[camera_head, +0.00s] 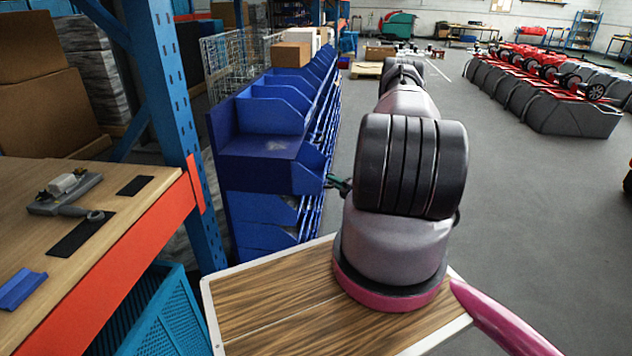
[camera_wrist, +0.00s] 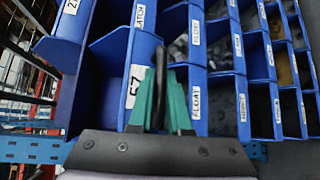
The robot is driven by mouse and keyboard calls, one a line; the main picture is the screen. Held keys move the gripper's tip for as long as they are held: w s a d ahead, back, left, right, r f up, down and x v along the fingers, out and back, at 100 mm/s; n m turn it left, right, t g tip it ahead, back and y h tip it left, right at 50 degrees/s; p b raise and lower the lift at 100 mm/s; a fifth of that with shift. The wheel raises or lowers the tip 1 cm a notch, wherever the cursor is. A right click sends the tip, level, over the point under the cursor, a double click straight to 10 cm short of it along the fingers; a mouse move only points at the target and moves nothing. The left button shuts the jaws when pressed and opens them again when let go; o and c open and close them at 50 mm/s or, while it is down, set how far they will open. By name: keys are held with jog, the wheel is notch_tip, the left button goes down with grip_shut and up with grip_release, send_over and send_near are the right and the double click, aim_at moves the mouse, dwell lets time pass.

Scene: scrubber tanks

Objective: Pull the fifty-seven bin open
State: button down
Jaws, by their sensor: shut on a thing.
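The fifty-seven bin is blue, with a white label reading "57" (camera_wrist: 133,86) on its front in the wrist view. My gripper (camera_wrist: 163,78) has green fingers closed at the front edge of this bin (camera_wrist: 113,62), just beside the label. The exact pinch is partly hidden by the fingers and a dark strip between them. In the head view my gripper (camera_head: 338,184) reaches left to the front of a blue bin (camera_head: 306,174) that juts from the rack. My arm hides part of the view there.
The blue bin rack (camera_head: 262,215) holds rows of bins, with neighbours labelled "LATCH" (camera_wrist: 140,14) and "FLOAT" (camera_wrist: 196,102). A wooden workbench (camera_head: 120,215) and a blue post (camera_head: 170,90) stand at left. A teal crate (camera_head: 150,315) sits below.

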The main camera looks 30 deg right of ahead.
jog(key=s+d, duration=0.1)
jog(key=d, duration=0.1)
jog(key=s+d, duration=0.1)
jog(key=shift+s+d, duration=0.3)
jog(key=shift+d, duration=0.1)
jog(key=c, duration=1.2)
grip_release()
jog(key=shift+o, duration=0.2)
jog(key=v, duration=1)
jog(key=shift+s, duration=0.4)
jog(key=shift+d, duration=0.1)
jog(key=shift+r, duration=0.1)
